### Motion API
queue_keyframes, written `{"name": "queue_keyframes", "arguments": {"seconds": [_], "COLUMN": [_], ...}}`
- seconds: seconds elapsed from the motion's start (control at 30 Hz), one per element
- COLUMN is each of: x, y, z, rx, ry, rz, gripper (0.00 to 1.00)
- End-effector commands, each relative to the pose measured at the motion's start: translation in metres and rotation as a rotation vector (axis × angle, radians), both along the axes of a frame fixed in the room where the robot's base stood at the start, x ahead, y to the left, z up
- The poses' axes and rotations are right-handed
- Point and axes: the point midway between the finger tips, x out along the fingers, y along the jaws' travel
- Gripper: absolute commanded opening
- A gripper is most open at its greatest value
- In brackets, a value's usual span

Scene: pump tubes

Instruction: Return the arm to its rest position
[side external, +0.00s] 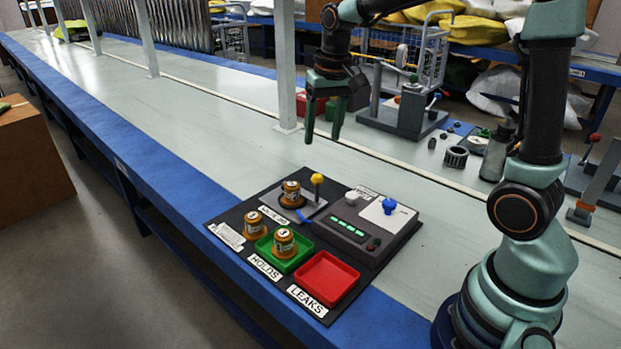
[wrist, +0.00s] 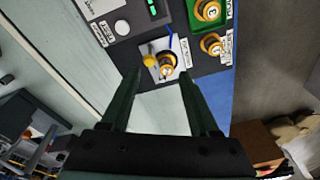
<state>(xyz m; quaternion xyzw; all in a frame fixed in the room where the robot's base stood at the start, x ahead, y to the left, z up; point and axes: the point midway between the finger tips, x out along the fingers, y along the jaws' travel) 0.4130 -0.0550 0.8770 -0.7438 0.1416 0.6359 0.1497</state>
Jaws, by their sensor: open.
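My gripper (side external: 322,141) is open and empty, raised above the bench behind the test board. In the wrist view its two fingers (wrist: 160,76) are spread wide, with nothing between them. One amber, numbered pump tube (side external: 291,191) stands on the test station beside a yellow-knobbed lever (side external: 317,180); it also shows beyond the fingertips in the wrist view (wrist: 167,60). A second tube (side external: 254,222) stands on the black board. A third tube (side external: 284,240) stands in the green HOLDS tray (side external: 302,257). The red LEAKS tray (side external: 326,280) is empty.
A grey post (side external: 287,70) stands just left of my gripper. Grey equipment (side external: 402,112) is behind right.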

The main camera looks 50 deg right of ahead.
Motion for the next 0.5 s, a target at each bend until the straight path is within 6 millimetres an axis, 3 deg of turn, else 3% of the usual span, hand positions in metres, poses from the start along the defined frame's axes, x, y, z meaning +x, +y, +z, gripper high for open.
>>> {"name": "queue_keyframes", "arguments": {"seconds": [0.2, 0.5], "x": [-0.046, -0.105], "y": [0.024, 0.047], "z": [0.027, 0.032], "rx": [-0.033, -0.085], "ry": [-0.118, -0.265], "rz": [0.141, 0.319], "gripper": [0.62, 0.62]}}
